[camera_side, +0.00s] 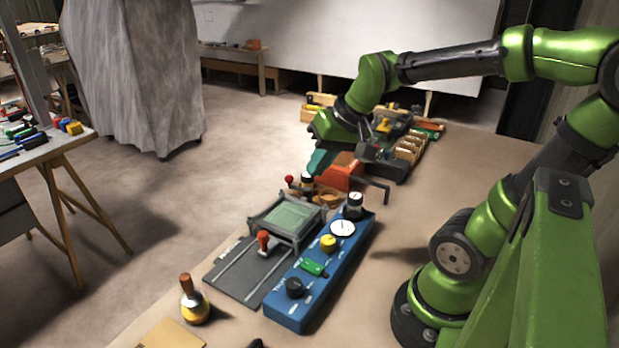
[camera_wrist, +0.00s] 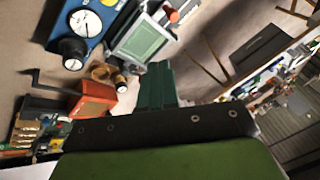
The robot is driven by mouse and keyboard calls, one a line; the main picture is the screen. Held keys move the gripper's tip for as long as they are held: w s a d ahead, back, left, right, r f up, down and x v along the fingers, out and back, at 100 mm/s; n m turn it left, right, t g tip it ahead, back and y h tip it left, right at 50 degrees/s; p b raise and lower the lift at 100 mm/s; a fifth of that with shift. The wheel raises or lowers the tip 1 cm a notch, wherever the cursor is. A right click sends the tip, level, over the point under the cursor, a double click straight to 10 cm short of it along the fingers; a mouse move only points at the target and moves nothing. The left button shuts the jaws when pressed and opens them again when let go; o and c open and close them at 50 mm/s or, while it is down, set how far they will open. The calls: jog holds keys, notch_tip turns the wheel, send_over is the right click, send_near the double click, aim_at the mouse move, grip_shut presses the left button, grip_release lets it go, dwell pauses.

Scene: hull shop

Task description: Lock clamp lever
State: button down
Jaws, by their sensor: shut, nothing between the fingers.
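A red ball knob (camera_side: 289,180) stands beyond the green-topped grey frame (camera_side: 320,208). A red upright handle (camera_side: 263,240) stands on the dark grey plate (camera_side: 225,275); it also shows in the wrist view (camera_wrist: 174,15). An orange block (camera_side: 343,172) with a black bent handle (camera_side: 376,188) is to the right; the block shows in the wrist view (camera_wrist: 96,101). I cannot tell which handle is the clamp lever. My gripper (camera_side: 314,174) is shut and empty, its teal fingers beside the orange block; the wrist view shows them (camera_wrist: 156,66). Contact is unclear.
A blue panel (camera_side: 318,283) with knobs and a gauge lies alongside the plate. A round tool with a wooden handle (camera_side: 194,305) stands near the front edge. Trays and blocks (camera_side: 411,147) fill the back. The table (camera_side: 420,215) is clear right of the panel.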

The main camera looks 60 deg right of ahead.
jog(key=w+d+f+n+y, duration=0.1)
jog(key=w+d+n, duration=0.2)
jog(key=d, duration=0.8)
jog(key=w+d+f+n+g+y, duration=0.1)
jog(key=w+d+n+y, duration=0.1)
jog(key=w+d, duration=0.4)
jog(key=shift+w+d+f+n, duration=0.4)
jog(key=shift+d+n, duration=0.1)
jog(key=shift+d, duration=2.25)
jog(key=shift+f, duration=0.1)
jog(key=w+a+f, duration=0.4)
jog(key=a+f, duration=0.3)
jog(key=f, duration=0.2)
jog(key=shift+w+f, duration=0.25)
jog(key=shift+f, duration=0.15)
